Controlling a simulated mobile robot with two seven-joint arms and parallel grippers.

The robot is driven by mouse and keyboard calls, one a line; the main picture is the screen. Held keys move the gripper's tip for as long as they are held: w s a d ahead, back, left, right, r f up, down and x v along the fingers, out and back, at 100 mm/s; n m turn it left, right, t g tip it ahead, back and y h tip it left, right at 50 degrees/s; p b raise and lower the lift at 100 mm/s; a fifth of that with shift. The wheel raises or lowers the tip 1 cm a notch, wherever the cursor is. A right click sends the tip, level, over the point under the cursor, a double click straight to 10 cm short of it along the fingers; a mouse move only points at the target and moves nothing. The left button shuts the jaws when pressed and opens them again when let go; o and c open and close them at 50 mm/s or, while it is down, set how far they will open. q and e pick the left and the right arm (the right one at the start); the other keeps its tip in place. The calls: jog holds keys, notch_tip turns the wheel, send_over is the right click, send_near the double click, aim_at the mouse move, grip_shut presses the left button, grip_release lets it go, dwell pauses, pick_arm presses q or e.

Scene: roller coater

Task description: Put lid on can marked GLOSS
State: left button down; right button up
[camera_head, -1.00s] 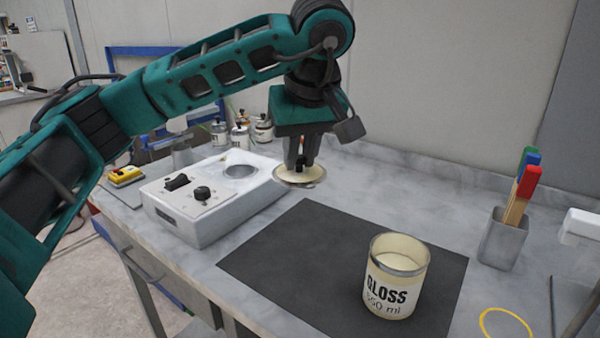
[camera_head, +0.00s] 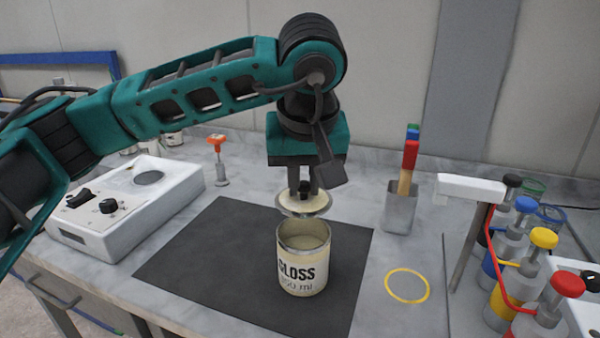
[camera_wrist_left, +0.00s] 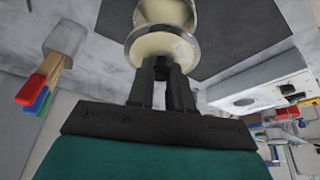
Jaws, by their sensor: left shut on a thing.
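The GLOSS can (camera_head: 303,262) stands upright and open on the dark mat (camera_head: 185,262), with cream contents showing under its metal rim. My left gripper (camera_head: 304,192) is shut on the round cream lid (camera_head: 316,203), which has a metal edge. The lid is held roughly level, above the can's far side and apart from it in the head view. In the left wrist view the lid (camera_wrist_left: 160,47) sits at the fingertips (camera_wrist_left: 163,70) and partly hides the can (camera_wrist_left: 165,12) beyond. My right gripper is in neither view.
A white device with knobs (camera_head: 125,205) stands left of the mat. A grey cup with coloured sticks (camera_head: 398,208) stands behind right. A yellow ring (camera_head: 407,286) marks the table. Several pump-topped bottles (camera_head: 520,255) and a white-headed stand (camera_head: 470,188) are at the right.

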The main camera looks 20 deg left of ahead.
aim_at(305, 203)
pick_arm(q)
notch_tip(305, 203, down, 2)
jog(key=shift+b, duration=0.55)
jog(key=shift+f+b, duration=0.6)
jog(key=shift+f, duration=0.3)
jog(key=shift+f+b, duration=0.5)
jog(key=shift+f, duration=0.2)
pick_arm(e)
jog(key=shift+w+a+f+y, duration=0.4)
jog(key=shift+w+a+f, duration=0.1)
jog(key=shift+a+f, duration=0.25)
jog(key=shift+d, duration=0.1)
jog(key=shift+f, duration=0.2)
pick_arm(q)
jog(key=shift+f+b, duration=0.15)
jog(key=shift+b, duration=0.45)
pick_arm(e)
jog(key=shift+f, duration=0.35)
